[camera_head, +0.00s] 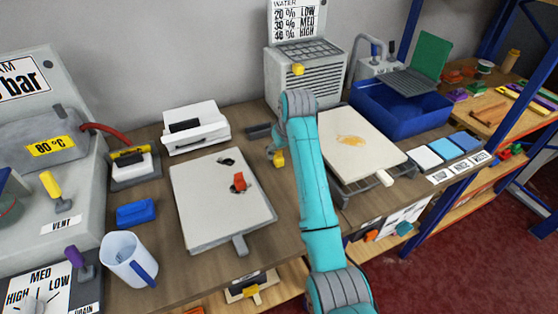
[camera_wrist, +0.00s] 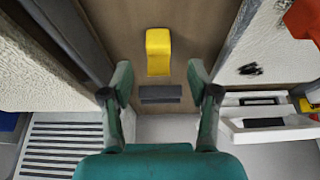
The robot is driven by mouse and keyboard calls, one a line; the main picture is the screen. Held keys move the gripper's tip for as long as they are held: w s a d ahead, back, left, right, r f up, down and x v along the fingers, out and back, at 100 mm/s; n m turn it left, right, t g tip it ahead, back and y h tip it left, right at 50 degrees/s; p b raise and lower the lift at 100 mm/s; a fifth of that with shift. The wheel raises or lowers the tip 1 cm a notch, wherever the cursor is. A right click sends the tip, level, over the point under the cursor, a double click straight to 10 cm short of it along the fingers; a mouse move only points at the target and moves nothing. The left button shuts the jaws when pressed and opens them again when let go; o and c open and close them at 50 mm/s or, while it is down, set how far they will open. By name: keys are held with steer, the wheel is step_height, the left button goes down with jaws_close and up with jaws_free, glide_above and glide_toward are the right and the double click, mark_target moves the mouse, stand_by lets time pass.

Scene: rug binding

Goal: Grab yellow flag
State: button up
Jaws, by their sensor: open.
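The yellow flag (camera_wrist: 158,50) shows in the wrist view as a small upright yellow block over the wooden bench. It lies ahead of my gripper (camera_wrist: 159,76), roughly centred between the two spread fingers. The fingers are open and hold nothing, and I see no contact with the flag. In the head view a yellow piece (camera_head: 279,159), apparently the same flag, shows beside my teal arm, between two pale boards. My arm hides most of the gripper there.
A dark block (camera_wrist: 160,93) lies near the flag. One pale board (camera_head: 215,200) with an orange piece stands left, another (camera_head: 362,145) right of my arm. A grey vented box (camera_head: 305,85) stands behind, with a blue bin (camera_head: 400,112) at right.

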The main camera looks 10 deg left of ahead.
mark_target(280, 158)
steer(key=shift+x, duration=2.65)
steer(key=shift+d+f, duration=0.1)
steer(key=shift+d, duration=0.1)
steer(key=shift+c, duration=0.2)
jaws_close()
